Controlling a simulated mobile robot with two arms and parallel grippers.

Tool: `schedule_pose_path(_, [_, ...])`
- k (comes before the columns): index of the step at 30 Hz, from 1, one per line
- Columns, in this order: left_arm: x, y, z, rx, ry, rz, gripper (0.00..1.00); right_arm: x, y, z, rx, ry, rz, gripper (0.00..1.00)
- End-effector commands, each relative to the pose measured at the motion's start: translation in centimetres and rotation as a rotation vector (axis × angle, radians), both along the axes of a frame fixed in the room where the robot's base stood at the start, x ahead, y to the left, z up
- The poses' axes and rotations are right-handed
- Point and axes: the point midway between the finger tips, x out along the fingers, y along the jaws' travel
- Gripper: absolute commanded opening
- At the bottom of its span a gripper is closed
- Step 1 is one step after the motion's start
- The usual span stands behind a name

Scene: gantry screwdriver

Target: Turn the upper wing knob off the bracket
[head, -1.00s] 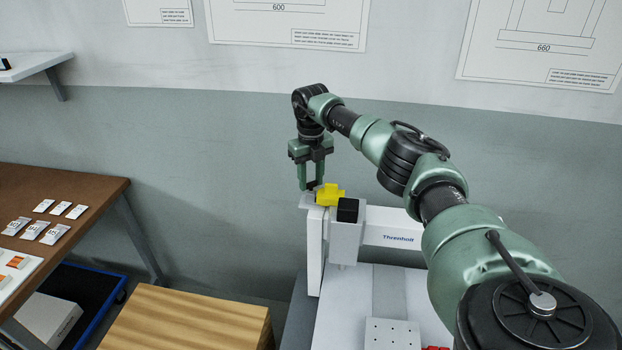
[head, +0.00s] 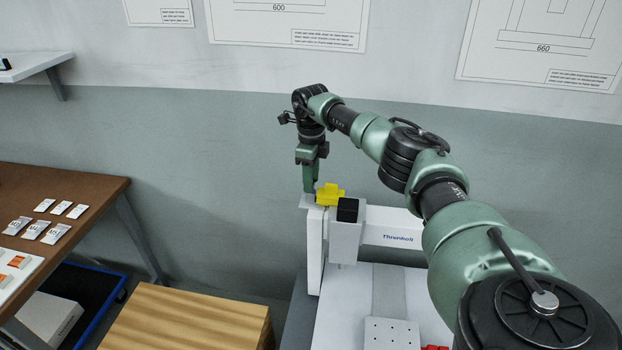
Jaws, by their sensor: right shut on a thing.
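My right gripper (head: 309,188) points straight down at the left end of the white gantry (head: 314,250). It is turned edge-on to the camera, so one finger covers the other. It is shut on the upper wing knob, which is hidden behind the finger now. The fingertips are just above a small light grey bracket (head: 308,201) at the top of the gantry. A yellow block (head: 330,194) sits right beside the fingertips. My left gripper is not in view.
A black-capped carriage (head: 348,210) stands on the gantry close to the gripper. A pale plate with holes (head: 391,334) lies below. A wooden box (head: 190,318) and a brown table (head: 70,190) with small packets are at left.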

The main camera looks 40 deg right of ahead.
Motion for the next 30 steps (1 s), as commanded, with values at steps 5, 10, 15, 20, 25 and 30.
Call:
schedule_pose_path(5, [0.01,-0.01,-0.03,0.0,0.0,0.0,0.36,0.11,-0.07,0.17,0.0,-0.005,0.089,0.0])
schedule_pose_path(10, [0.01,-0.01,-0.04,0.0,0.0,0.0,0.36,0.12,-0.07,0.19,-0.001,-0.005,0.142,0.0])
schedule_pose_path(15, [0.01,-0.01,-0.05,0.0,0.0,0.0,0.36,0.13,-0.06,0.2,-0.001,-0.006,0.164,0.0])
schedule_pose_path(20, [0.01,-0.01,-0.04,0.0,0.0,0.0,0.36,0.14,-0.06,0.21,-0.001,-0.006,0.169,0.0])
schedule_pose_path(25, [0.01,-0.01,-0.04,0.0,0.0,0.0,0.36,0.16,-0.05,0.23,-0.001,-0.006,0.168,0.0])
schedule_pose_path(30, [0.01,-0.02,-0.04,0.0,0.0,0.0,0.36,0.14,-0.05,0.2,-0.001,-0.006,0.168,0.58])
